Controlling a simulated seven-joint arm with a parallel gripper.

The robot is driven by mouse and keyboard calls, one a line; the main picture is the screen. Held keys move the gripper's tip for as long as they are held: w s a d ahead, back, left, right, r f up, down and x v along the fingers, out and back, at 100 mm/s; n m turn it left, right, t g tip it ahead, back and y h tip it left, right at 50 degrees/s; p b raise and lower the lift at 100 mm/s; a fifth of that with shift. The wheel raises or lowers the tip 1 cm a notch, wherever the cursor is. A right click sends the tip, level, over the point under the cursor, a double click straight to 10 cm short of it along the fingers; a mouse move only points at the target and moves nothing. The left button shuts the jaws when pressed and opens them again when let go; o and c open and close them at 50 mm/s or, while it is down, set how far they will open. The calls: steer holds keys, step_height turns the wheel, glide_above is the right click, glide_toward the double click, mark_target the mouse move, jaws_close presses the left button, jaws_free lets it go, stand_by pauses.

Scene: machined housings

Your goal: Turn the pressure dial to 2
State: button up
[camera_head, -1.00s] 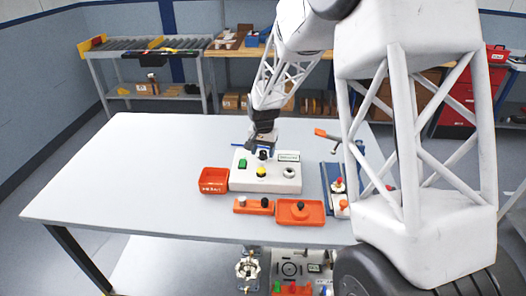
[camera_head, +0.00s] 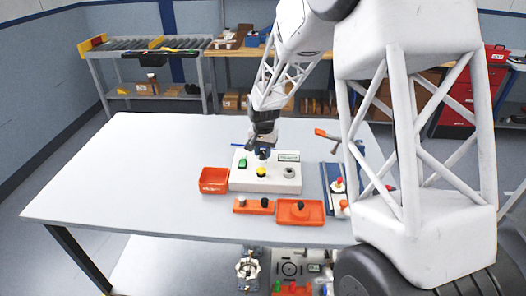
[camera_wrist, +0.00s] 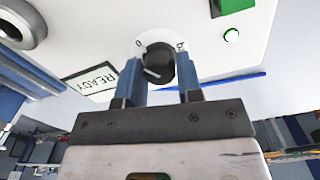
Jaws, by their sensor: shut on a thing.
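The pressure dial (camera_wrist: 157,64) is a round black knob with a white pointer line, on a pale round scale of the white housing (camera_head: 237,181). In the wrist view the line points to the lower left of the picture. A 0 mark shows at the scale's upper left and another mark, hard to read, at its right. My gripper (camera_wrist: 160,82) has its blue fingers on both sides of the dial and is shut on it. In the head view my gripper (camera_head: 263,153) comes down at the back of the housing and hides the dial.
An orange bin (camera_head: 214,181) stands left. The table's left is clear.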

mark_target(263, 152)
steer(key=shift+r+n, duration=0.1)
steer(key=shift+n, duration=0.2)
steer(key=n, duration=0.3)
steer(key=shift+n, duration=0.3)
steer(key=n, duration=0.4)
steer(key=o, duration=0.9)
steer(key=shift+r, duration=3.9)
